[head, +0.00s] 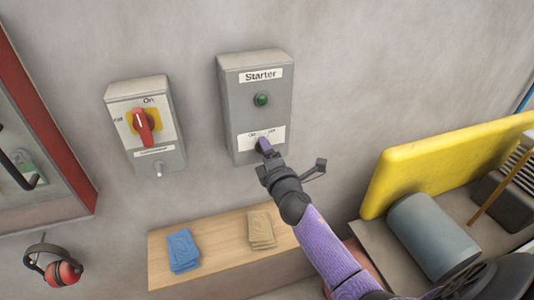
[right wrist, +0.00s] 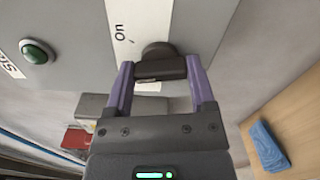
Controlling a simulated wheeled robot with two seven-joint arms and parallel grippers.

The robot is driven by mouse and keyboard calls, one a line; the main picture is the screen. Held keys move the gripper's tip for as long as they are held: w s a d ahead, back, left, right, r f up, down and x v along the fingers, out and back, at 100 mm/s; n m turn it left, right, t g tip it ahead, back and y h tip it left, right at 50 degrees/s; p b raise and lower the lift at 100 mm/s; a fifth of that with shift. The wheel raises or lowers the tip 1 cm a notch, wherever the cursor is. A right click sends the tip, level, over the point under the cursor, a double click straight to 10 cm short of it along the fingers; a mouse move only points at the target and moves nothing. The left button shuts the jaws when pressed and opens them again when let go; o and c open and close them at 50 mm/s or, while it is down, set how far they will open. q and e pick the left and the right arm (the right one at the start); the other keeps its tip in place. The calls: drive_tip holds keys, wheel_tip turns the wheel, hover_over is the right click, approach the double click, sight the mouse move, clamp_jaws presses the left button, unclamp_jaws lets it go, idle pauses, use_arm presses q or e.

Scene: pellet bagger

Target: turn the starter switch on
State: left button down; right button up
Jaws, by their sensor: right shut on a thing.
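The starter box (head: 231,107) is a grey box on the wall, labelled "Starter", with a round green light (head: 261,100) and a white label below it. The starter switch (right wrist: 160,66) is a dark knob on that label in the right wrist view, beside the word "On". My right gripper (head: 265,146) reaches the lower part of the box; in the right wrist view its purple fingers (right wrist: 160,72) are shut on the knob's dark handle. In the head view the gripper hides most of the switch. My left gripper is not in view.
A grey box with a red rotary handle (head: 143,127) on yellow is left of the starter box. Below, a wooden shelf (head: 212,255) holds blue (head: 183,250) and tan (head: 261,229) stacks. Red ear defenders (head: 62,273) hang at left. A yellow panel (head: 440,160) and grey cylinder (head: 432,238) stand right.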

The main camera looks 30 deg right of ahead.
drive_tip(key=shift+f+m, duration=0.1)
drive_tip(key=shift+m, duration=4.1)
drive_tip(key=o, duration=1.2)
drive_tip(key=v, duration=1)
drive_tip(key=shift+p, duration=0.4)
drive_tip(key=shift+d, duration=0.1)
